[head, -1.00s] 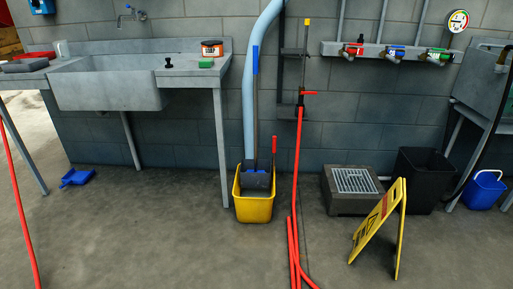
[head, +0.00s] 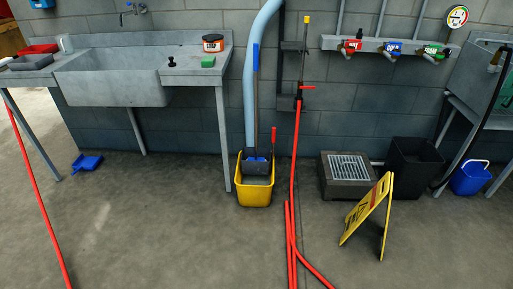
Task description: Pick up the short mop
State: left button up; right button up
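A mop with a blue upper handle and dark grey lower shaft (head: 256,62) stands upright in a yellow mop bucket (head: 254,194) in the head view. Its lower end is hidden in the bucket behind or inside the dark grey wringer (head: 256,168), so I cannot see the mop head clearly. The bucket stands on the floor just right of the sink table's front leg. A red lever (head: 273,138) rises at the bucket's right side. Neither of my grippers is in view.
A sink counter (head: 130,85) is at left. A red hose (head: 294,180) hangs right of the bucket and trails on the floor. A blue dustpan (head: 87,162) lies left.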

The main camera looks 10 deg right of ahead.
aim_at(255, 46)
jog(key=i+j+z, duration=0.15)
jog(key=i+j, duration=0.15)
jog(key=i, duration=0.35)
jog(key=i+j+z, duration=0.15)
jog(key=i+j, duration=0.25)
jog(key=i, duration=0.2)
jog(key=i+j+z, duration=0.2)
jog(key=i+j, duration=0.2)
jog(key=i, duration=0.2)
